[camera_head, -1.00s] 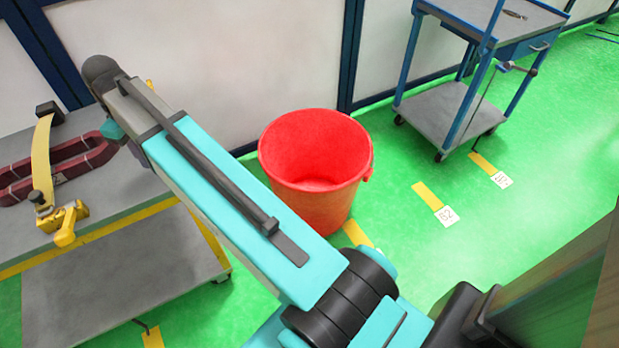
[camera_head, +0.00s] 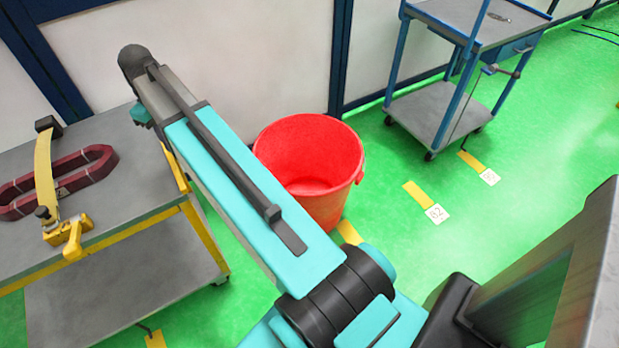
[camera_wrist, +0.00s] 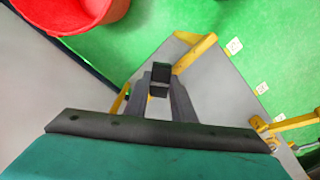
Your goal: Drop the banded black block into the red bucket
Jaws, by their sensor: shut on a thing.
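The red bucket (camera_head: 322,207) stands upright on the green floor, right of the grey table, and its open top and inside show in the head view. It also shows at the top left corner of the wrist view (camera_wrist: 88,18), cut by the frame edge. My gripper (camera_wrist: 160,84) is shut on the banded black block (camera_wrist: 160,72), which sticks out past the fingertips, with a paler band near the fingers. The block is in the air, apart from the bucket and off to its right in the wrist view. In the head view, my arm hides the block and fingers.
The grey table (camera_head: 128,205) with yellow edging holds a dark red oval coil (camera_head: 98,165) and a yellow clamp (camera_head: 72,236). A blue-framed cart (camera_head: 440,105) stands at the back right. White wall panels run behind the bucket.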

